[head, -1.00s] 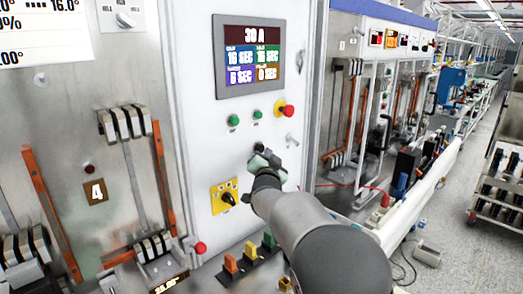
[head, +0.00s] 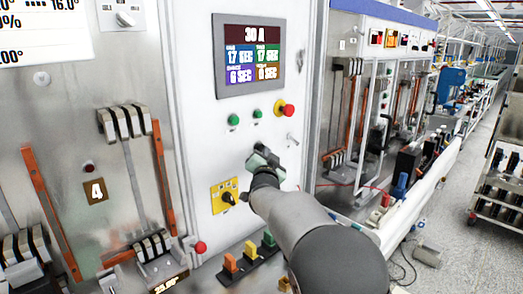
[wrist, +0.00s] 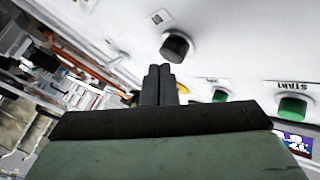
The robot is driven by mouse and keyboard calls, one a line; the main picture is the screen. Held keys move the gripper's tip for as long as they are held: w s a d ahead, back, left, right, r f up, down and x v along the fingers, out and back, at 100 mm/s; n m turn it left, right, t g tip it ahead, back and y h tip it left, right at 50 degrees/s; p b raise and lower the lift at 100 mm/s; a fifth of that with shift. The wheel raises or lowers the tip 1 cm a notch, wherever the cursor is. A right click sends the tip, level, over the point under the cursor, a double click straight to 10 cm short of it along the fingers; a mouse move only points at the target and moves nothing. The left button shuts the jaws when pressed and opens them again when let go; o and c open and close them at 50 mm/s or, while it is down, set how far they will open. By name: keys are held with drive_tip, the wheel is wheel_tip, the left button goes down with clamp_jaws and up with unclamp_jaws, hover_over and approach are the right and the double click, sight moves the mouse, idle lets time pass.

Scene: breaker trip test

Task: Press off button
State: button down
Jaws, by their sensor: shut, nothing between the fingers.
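The white panel (head: 215,160) carries two green buttons, a left one (head: 233,120) and a right one (head: 258,114), and a red mushroom button (head: 287,110) on a yellow base. In the wrist view one green button (wrist: 292,108) is labelled START; the other's label (wrist: 213,80) is too small to read. A black round button (wrist: 175,47) stands just beyond my fingertips; no OFF label is readable. My gripper (head: 262,150) is shut and empty, close to the panel below the green buttons, hiding the black button in the head view. Its fingers also show in the wrist view (wrist: 160,72); contact cannot be told.
A display (head: 248,55) sits above the buttons. A yellow rotary switch (head: 225,196) is lower left of my gripper, and a small metal knob (head: 292,139) is to its right.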

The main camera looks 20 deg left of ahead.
drive_tip(key=shift+w+a, duration=0.2)
drive_tip(key=shift+a, duration=0.3)
idle(0.8)
idle(0.4)
drive_tip(key=shift+s+d+b, duration=0.35)
drive_tip(key=shift+d+b, duration=0.45)
drive_tip(key=shift+b, duration=0.2)
drive_tip(key=shift+f, duration=0.1)
drive_tip(key=d+b, duration=0.1)
drive_tip(key=s+d+b, duration=0.1)
drive_tip(key=d+b, duration=0.1)
drive_tip(key=s+d+b, duration=0.1)
drive_tip(key=b, duration=0.1)
drive_tip(key=shift+d, duration=0.3)
